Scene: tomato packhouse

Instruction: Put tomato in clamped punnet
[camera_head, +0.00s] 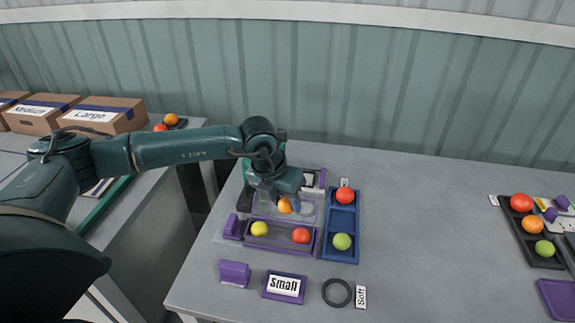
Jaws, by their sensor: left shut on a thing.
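A clear punnet sits in a purple clamp frame (279,250) in the head view. A yellow tomato (259,229) and a red tomato (300,235) lie in its near row. My left gripper (284,199) points down over the far part of the punnet. It is shut on an orange tomato (285,206), which shows just below the fingers. I cannot tell whether this tomato touches the punnet floor. The gripper and wrist hide part of the far row. My right gripper is out of view.
A blue tray (341,221) with a red and a green tomato stands right of the punnet. A purple block (235,272), a "Small" sign (284,286) and a dark ring (337,292) lie in front. A black tray (532,238) with tomatoes is far right; the table between is clear.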

